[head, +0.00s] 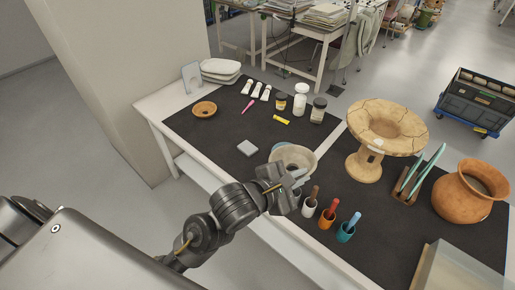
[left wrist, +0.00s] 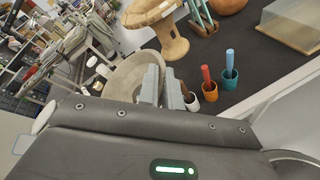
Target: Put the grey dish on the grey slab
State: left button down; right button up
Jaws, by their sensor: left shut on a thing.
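The grey dish (head: 293,156) is a round, pale bowl near the middle of the head view. My left gripper (head: 294,178) is shut on its near side, and the gripper hides part of it. The dish (left wrist: 122,78) also shows in the left wrist view, beside the fingers of my left gripper (left wrist: 163,82). My right gripper is not in view.
White, orange (head: 327,218) and teal (head: 346,231) cups with handled tools stand close right of my gripper. A cracked pedestal vessel (head: 381,125) and an orange pot (head: 470,192) stand farther right. A small brown bowl (head: 204,109) lies left.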

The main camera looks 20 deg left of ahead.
aim_at(244, 146)
jog(key=u, duration=1)
jog(key=k, duration=1.05)
jog(key=z, duration=1)
jog(key=i, duration=0.5)
